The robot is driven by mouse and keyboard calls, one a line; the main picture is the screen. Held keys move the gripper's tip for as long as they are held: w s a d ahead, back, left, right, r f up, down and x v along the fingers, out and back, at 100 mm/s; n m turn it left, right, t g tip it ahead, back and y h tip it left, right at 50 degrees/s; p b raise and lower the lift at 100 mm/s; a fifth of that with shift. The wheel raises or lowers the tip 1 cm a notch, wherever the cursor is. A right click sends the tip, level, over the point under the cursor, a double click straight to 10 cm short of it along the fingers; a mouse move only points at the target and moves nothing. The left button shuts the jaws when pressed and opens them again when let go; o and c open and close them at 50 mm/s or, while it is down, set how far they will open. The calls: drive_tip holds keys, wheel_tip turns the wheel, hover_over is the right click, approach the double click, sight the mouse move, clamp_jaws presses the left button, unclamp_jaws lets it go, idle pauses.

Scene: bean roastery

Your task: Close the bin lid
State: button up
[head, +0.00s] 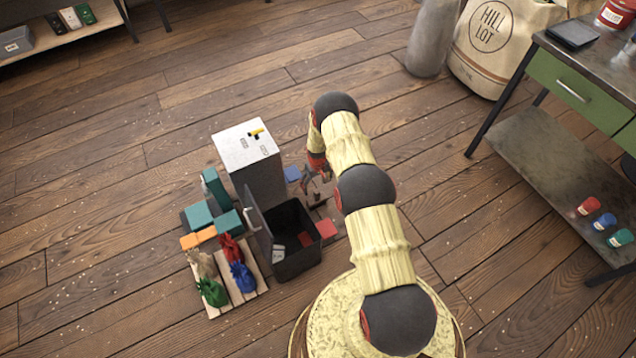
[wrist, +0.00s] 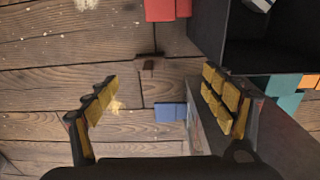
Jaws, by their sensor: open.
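The bin (head: 298,262) is a dark open-topped box on the floor in the head view. Its grey lid (head: 258,228) stands up, tilted, along the bin's left side, so the bin is open. A few small items, one red and one pale, lie inside. In the wrist view the bin (wrist: 210,22) is at the upper right; I cannot make out the lid there. My gripper (head: 316,184) is open and empty, above the floor just behind the bin and right of the white box. The wrist view shows its fingers (wrist: 164,94) spread apart.
The white box (head: 248,165) stands behind the bin. Blue (wrist: 171,112) and red (wrist: 160,10) blocks lie on the floor nearby. Teal blocks (head: 198,216) and a slatted pallet (head: 240,298) with several small sacks are left of the bin. The workbench (head: 560,175) is far right.

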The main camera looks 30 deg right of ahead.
drive_tip(key=shift+w+a+r, duration=0.15)
drive_tip(key=shift+w+r, duration=0.1)
drive_tip(key=shift+r, duration=0.05)
idle(0.5)
